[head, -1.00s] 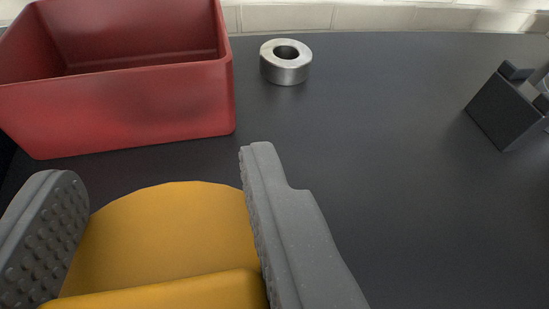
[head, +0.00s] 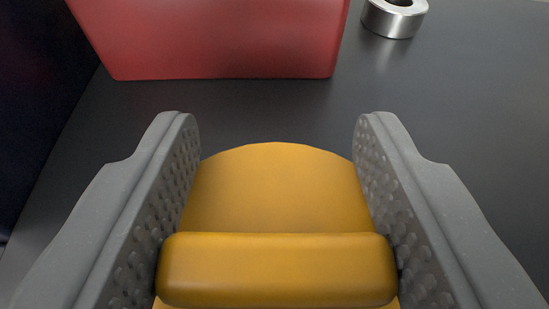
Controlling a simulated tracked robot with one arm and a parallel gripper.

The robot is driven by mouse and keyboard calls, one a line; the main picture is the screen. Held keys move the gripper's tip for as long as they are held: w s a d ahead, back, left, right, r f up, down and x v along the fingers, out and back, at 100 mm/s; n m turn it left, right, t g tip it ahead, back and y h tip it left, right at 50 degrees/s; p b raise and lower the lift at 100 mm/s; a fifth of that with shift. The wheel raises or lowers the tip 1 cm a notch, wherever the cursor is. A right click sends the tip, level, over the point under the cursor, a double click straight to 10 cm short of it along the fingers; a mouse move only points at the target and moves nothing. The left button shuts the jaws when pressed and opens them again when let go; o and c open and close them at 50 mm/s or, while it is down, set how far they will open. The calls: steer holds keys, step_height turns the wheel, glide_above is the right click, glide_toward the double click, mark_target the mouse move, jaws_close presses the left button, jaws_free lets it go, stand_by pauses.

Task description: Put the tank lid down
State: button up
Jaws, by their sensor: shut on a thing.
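The tank lid (head: 275,180) is a yellow-orange round piece with a thick bar-shaped handle (head: 278,268) across it. My gripper (head: 277,140) has a grey studded finger on each side of the lid's handle and is shut on it. The lid's near part is cut off by the bottom of the picture. The gap between the lid and the dark worktop (head: 270,112) cannot be told from this view.
A red bin (head: 215,45) stands just ahead of the lid, its top cut off. A metal ring (head: 392,20) lies to its right. The worktop is clear at right. A dark area lies beyond the worktop's left edge.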

mark_target(277, 224)
steer(key=shift+f, duration=0.7)
steer(key=shift+f, duration=0.1)
steer(key=shift+f+b, duration=0.45)
steer(key=shift+f, duration=0.2)
steer(key=shift+f, duration=0.15)
steer(key=o, duration=1.1)
steer(key=shift+c, duration=0.2)
steer(key=p+v, duration=0.1)
steer(key=v, duration=1.2)
steer(key=shift+s, duration=0.4)
steer(key=shift+d, duration=0.1)
